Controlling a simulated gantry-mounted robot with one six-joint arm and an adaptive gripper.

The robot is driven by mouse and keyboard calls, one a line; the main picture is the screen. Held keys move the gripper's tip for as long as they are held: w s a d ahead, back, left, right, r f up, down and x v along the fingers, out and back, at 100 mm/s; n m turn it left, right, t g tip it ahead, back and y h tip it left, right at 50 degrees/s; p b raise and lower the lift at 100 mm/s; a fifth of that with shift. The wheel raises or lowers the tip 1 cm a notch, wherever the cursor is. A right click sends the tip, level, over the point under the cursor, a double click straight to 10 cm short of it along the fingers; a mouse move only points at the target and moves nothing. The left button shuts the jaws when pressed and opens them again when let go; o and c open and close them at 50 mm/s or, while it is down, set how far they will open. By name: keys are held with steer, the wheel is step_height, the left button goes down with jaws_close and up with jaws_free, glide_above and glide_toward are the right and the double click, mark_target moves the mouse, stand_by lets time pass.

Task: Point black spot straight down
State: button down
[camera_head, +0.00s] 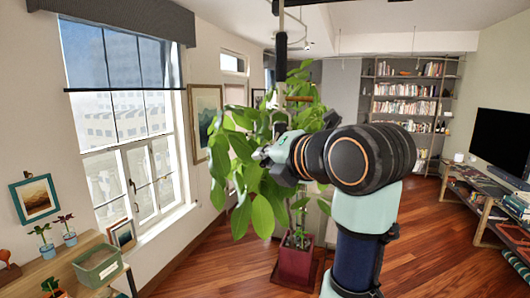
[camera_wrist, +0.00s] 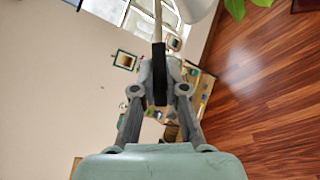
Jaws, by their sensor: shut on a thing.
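My gripper (camera_wrist: 160,88) has its two grey fingers closed from both sides on a narrow black piece (camera_wrist: 160,78) in the wrist view. A thin pale rod (camera_wrist: 157,22) runs up from that piece. I cannot tell whether the piece is part of the black spot. In the head view my gripper (camera_head: 277,118) is raised in front of the plant, and its fingertips are hard to make out. A slim black upright shape (camera_head: 281,50) hangs from the ceiling just above it, perhaps the black spot. It looks vertical; its facing is unclear.
A large leafy plant (camera_head: 262,185) in a red pot (camera_head: 295,262) stands behind my arm. A window (camera_head: 125,130) and a wooden table (camera_head: 60,270) with small plants are at left. A bookshelf (camera_head: 405,100) is at the back; a television (camera_head: 503,140) is at right. Wooden floor is open between.

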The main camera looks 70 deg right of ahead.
steer(key=c, duration=1.2)
jaws_free()
step_height(320, 180, up, 10)
steer(key=shift+r, duration=0.15)
steer(key=s+r, duration=0.5)
steer(key=s, duration=0.1)
steer(key=shift+s+r, duration=0.3)
steer(key=shift+a, duration=0.1)
